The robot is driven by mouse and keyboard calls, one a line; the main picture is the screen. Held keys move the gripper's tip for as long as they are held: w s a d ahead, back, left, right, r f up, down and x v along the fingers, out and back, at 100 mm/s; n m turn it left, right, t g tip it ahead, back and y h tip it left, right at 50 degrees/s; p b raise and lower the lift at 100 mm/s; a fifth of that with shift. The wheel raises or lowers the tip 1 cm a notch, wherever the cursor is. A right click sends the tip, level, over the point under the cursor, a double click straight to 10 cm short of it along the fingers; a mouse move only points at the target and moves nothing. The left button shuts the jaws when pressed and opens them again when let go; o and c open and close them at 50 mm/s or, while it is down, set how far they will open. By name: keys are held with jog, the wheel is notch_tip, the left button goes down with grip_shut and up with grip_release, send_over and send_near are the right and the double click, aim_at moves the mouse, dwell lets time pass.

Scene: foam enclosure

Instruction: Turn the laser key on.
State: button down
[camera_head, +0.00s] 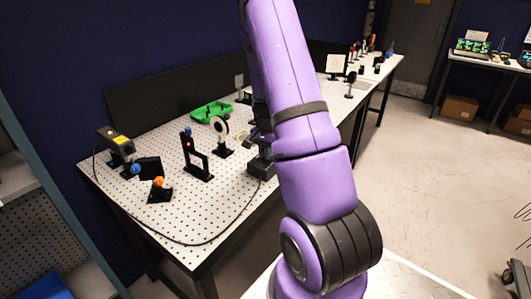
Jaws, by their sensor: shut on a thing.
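The laser (117,146), a grey-brown box with a yellow label, stands on a mount at the left end of the perforated table. A black cable runs from its side around the table's front to a small dark box (261,166), apparently the laser's key box. My gripper (254,137) is mostly hidden behind my purple arm, just above and against this box. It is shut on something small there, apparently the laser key. The key itself is too small and hidden to make out, so its turn position cannot be told.
A black upright frame (196,158) with a small red spot, a round white-faced mount (221,134), an orange-knobbed mount (159,190) and a green tray (211,112) stand nearby on the white table (205,220). A dark panel (150,110) borders the back. The front table area is clear except for the cable.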

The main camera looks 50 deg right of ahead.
jog(key=shift+m, duration=1)
jog(key=c, duration=1.2)
grip_release()
notch_tip(320, 180, up, 11)
jog(key=shift+f, duration=0.1)
